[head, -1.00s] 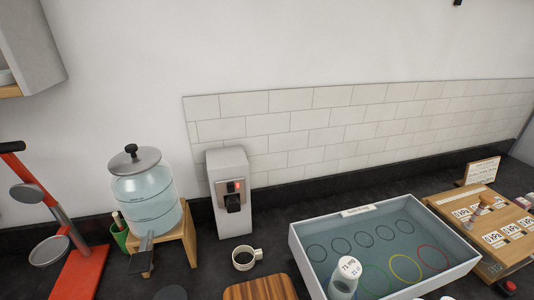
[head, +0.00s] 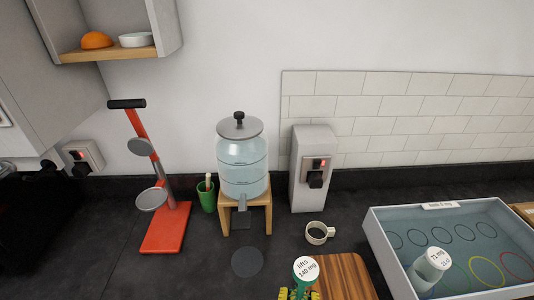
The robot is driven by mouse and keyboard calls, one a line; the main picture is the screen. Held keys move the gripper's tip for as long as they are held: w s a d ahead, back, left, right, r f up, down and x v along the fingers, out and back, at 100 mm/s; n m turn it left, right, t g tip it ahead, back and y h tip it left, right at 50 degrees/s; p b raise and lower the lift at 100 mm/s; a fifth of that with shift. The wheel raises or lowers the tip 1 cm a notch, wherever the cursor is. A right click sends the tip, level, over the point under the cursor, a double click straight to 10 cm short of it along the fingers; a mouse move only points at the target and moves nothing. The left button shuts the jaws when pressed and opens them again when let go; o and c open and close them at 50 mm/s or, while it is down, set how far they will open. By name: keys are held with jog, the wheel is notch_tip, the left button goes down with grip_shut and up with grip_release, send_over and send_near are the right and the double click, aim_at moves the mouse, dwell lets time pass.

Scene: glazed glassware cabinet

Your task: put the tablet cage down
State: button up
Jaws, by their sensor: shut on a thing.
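A small green cylinder with a white top marked "lifts 140 mg" (head: 305,269) stands at the bottom edge of the head view; I take it to be the tablet cage. Yellow-green and black fingertips of my gripper (head: 299,294) show at its lower part, cut off by the frame edge. My gripper is shut on it. The cage is upright or nearly so, beside the left edge of a wooden board (head: 345,277). Its underside is hidden, so I cannot tell whether it touches the counter.
A water dispenser (head: 241,165) on a wooden stand, a mug (head: 318,233), a dark round disc (head: 247,262) and a red stand (head: 165,228) occupy the counter. A shallow tray (head: 375,222) with coloured rings holds a white-topped canister (head: 432,266). Counter at front left is clear.

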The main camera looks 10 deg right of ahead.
jog(key=w+a+f+n+y, duration=0.1)
jog(key=w+a+n+y, duration=0.1)
jog(key=a, duration=0.5)
jog(key=w+a+n+y, duration=0.2)
jog(key=a+y, duration=0.1)
jog(key=a, duration=0.3)
jog(key=s+r+p, duration=0.4)
jog(key=r+p, duration=0.4)
jog(key=p, duration=0.5)
jog(key=s+r+t+p, duration=0.1)
jog(key=s+r+p, duration=0.4)
jog(key=p, duration=0.9)
notch_tip(320, 180, up, 3)
jog(key=shift+a+f+n, duration=0.1)
jog(key=shift+a+n, duration=0.15)
jog(key=shift+n, duration=0.05)
